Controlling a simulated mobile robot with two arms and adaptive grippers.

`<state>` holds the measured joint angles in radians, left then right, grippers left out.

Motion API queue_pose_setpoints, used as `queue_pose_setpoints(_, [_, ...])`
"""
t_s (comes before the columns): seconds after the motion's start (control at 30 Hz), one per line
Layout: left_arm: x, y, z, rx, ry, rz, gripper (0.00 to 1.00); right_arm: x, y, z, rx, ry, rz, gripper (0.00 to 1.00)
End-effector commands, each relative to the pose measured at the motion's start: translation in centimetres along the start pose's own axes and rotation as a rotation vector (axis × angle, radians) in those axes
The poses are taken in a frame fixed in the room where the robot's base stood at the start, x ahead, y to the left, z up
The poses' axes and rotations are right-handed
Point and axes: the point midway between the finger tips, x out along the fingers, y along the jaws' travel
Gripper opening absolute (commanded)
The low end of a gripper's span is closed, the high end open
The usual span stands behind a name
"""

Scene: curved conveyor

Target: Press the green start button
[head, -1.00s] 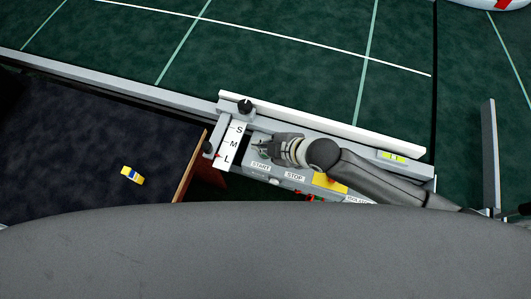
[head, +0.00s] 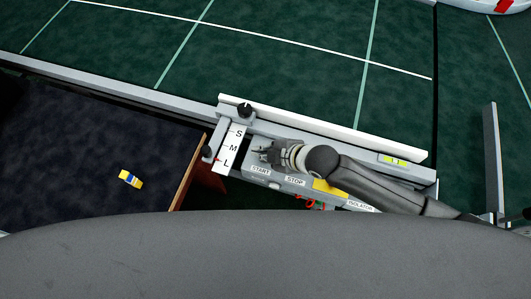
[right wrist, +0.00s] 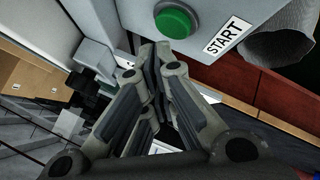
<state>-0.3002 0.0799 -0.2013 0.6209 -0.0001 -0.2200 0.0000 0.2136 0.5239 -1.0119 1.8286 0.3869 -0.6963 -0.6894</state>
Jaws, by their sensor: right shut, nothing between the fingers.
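The green start button (right wrist: 174,22) shows in the right wrist view as a domed button in a dark ring on a grey panel, beside the START label (right wrist: 222,37). In the head view I see the START label (head: 261,170), but the button is hidden. My right gripper (head: 266,152) is over the control panel (head: 254,180), just above that label in the picture. In the right wrist view its shut, empty fingers (right wrist: 156,50) end just below the button in the picture. I cannot tell whether they touch the panel. My left gripper is not in view.
A STOP label (head: 295,181), a yellow part (head: 328,188) and an ISOLATOR label (head: 361,205) lie along the panel. An S-M-L plate (head: 232,149) and black knob (head: 245,109) are at its left end. The green conveyor belt (head: 290,70) lies beyond.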

Motion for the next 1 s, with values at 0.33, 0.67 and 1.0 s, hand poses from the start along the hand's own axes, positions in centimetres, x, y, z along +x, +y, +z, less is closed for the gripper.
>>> queue_pose_setpoints(0.33, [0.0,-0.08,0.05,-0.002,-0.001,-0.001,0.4,0.0,-0.01,0.02,0.0,0.0,0.0,0.0])
queue_pose_setpoints(0.67, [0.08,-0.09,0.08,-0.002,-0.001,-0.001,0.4,0.18,-0.15,0.16,0.0,-0.001,0.0,0.0])
queue_pose_setpoints(1.0, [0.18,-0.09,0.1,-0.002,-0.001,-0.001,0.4,0.58,-0.43,0.41,0.0,0.0,0.0,0.0])
